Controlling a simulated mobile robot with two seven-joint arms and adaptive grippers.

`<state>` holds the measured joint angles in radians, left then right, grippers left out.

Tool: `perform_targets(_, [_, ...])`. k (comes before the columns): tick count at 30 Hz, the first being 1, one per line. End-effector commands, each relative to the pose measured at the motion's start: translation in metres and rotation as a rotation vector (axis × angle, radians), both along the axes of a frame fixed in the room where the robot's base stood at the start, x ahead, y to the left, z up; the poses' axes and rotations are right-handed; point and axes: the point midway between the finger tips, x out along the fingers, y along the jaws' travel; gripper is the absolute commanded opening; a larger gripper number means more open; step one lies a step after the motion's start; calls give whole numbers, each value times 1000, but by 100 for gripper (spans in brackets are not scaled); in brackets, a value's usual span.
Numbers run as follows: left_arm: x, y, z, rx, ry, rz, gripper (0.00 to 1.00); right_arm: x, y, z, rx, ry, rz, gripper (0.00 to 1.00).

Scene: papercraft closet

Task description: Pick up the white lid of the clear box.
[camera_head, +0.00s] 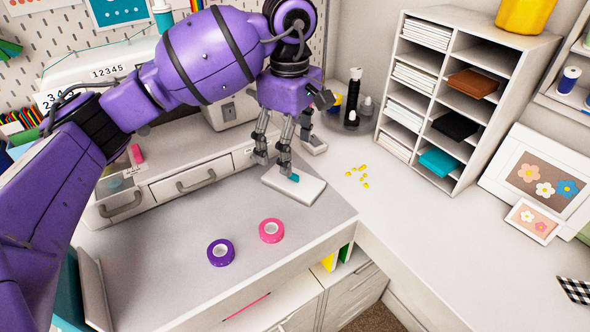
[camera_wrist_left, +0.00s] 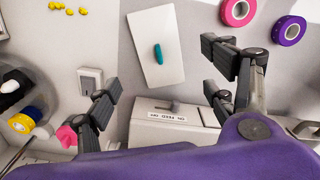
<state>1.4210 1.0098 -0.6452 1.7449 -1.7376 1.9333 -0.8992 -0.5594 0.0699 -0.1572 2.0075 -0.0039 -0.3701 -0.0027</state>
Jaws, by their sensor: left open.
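The white lid (camera_head: 305,188) is a flat rectangular plate with a small teal handle (camera_head: 295,178) on top. It lies near the back of the grey work surface. In the left wrist view the lid (camera_wrist_left: 143,32) and its teal handle (camera_wrist_left: 157,53) show at the upper middle. My left gripper (camera_head: 272,160) is open, with its fingers pointing down over the lid's back edge. In the left wrist view the gripper (camera_wrist_left: 155,85) has its fingers spread to either side, with nothing between them. I cannot make out a clear box under the lid. My right gripper is not in view.
A purple tape roll (camera_head: 221,252) and a pink tape roll (camera_head: 271,230) lie in front of the lid. A low white drawer unit (camera_head: 180,178) stands behind left. Several yellow bits (camera_head: 363,178) and a shelf organizer (camera_head: 456,95) are to the right.

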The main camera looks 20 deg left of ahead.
Motion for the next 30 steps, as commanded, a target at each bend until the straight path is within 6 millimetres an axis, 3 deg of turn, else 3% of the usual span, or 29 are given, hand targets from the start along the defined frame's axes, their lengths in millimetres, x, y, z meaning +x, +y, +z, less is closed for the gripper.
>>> perform_targets(11, [0,-2,-37,-1,2,-1,77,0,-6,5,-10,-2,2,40])
perform_targets(18, [1,-4,-71,0,0,-1,77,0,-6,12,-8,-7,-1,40])
perform_targets(27, [1,-3,-78,0,-1,-1,77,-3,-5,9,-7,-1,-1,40])
perform_targets(30, [1,-3,-78,0,0,-1,65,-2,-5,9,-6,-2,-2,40])
